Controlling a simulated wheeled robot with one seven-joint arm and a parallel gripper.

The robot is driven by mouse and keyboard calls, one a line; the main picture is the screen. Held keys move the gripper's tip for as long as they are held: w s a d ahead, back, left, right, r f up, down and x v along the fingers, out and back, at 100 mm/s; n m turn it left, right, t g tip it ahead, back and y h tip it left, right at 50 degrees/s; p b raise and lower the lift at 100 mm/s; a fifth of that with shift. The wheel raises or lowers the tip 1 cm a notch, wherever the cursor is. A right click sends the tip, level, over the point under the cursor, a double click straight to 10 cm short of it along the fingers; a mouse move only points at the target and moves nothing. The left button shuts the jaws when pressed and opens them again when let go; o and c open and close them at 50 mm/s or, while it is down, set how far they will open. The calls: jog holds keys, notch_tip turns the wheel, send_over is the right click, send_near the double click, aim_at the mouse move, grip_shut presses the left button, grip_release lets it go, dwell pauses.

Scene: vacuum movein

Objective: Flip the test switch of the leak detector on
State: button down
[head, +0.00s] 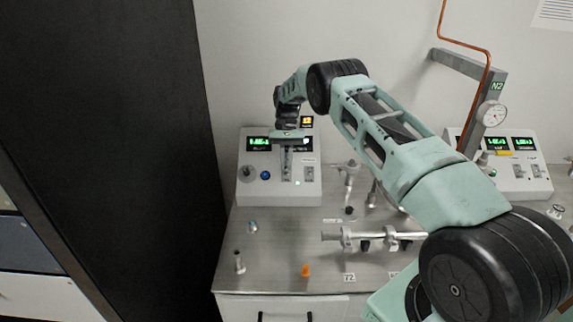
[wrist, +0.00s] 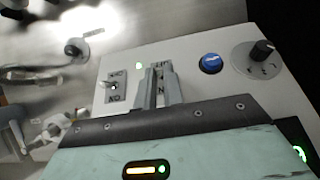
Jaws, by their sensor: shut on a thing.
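The leak detector box (head: 310,196) stands on the bench at the left, with a green display (head: 259,143) on top. My gripper (head: 287,177) points down at the middle of its front panel. In the wrist view my gripper's fingers (wrist: 160,86) are closed together over the panel's middle switch, whose lever they hide. A label behind the fingers is partly covered and I cannot read it fully. A second toggle switch (wrist: 113,87) sits beside the fingers, free of them.
A blue button (wrist: 211,63) and a black-tipped knob (wrist: 261,50) lie on the other side of the fingers. A similar box (head: 520,178) stands at the right. Metal pipe fittings (head: 375,237) and an orange cap (head: 305,270) are on the bench. A dark cabinet (head: 110,130) rises at the left.

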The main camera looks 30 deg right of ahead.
dwell(0.4)
jog(key=c, duration=1.5)
grip_release()
jog(key=shift+c, duration=0.2)
jog(key=shift+w+d+r+b, duration=0.2)
jog(key=shift+w+r+b, duration=0.15)
jog(key=shift+r+b, duration=0.1)
jog(key=v, duration=0.4)
jog(key=shift+w+r, duration=0.1)
jog(key=shift+r, duration=0.25)
jog(key=p+v, duration=0.1)
jog(key=p, duration=0.2)
jog(key=shift+w+d+r, duration=0.1)
jog(key=shift+d+r, duration=0.05)
jog(key=shift+r, duration=0.15)
